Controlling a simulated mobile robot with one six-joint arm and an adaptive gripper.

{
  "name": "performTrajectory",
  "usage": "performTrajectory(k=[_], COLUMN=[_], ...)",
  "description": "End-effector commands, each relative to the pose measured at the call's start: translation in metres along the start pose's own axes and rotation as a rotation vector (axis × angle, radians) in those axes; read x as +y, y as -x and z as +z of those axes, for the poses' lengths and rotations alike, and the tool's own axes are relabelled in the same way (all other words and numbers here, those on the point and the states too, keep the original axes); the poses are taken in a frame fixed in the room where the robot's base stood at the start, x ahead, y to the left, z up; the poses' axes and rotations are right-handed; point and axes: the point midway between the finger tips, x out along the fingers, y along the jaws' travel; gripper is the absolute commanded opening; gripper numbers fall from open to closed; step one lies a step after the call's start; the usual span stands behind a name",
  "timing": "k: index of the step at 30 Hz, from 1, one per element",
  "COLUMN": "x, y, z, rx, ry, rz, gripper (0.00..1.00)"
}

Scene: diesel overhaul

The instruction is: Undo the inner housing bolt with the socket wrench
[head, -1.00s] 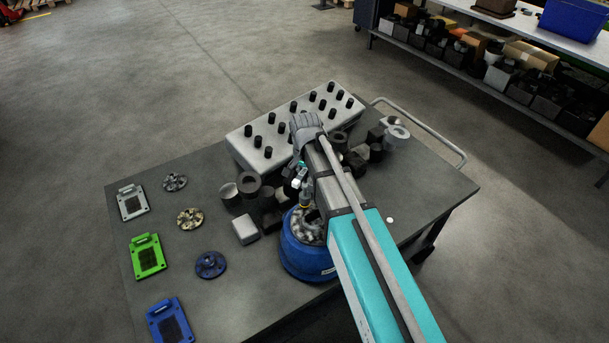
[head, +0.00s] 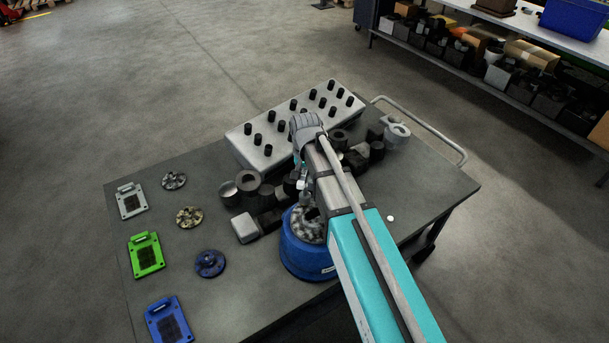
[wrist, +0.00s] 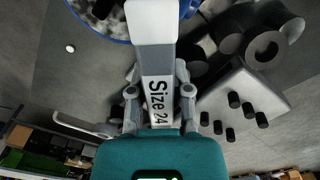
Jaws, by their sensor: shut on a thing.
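The socket wrench (wrist: 152,25) is a pale tool marked "Size 24" in the wrist view. My gripper (wrist: 158,85) is shut on it, with a finger on either side of its grey shank. The blue round housing (head: 306,262) stands on the cart under my arm, with grey parts inside its open top. Its blue rim (wrist: 92,30) also shows at the top left of the wrist view, beside and partly behind the wrench. In the head view my arm hides most of my gripper and part of the housing. I cannot make out the inner bolt or whether the wrench touches it.
A pale block with several black pegs (head: 262,150) stands at the back of the cart. Dark rings and blocks (head: 247,183) crowd the area behind the housing. Grey, green (head: 147,255) and blue plates and several round discs (head: 210,263) lie at the left, with bare tabletop between them.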

Motion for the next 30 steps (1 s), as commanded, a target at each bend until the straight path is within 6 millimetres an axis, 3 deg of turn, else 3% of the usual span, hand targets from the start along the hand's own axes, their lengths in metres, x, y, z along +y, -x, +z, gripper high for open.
performTrajectory(k=[4,5,9,20,30], x=[0.000,0.000,0.000,0.000,0.000], y=[0.000,0.000,0.000,0.002,0.016], z=[0.000,0.000,0.000,0.000,0.000], rx=[0.000,0.000,0.000,0.000,0.000], ry=[-0.004,-0.004,-0.004,-0.005,-0.005], rz=[0.000,0.000,0.000,0.000,0.000], gripper=[0.00,0.24,0.00,0.00,0.00])
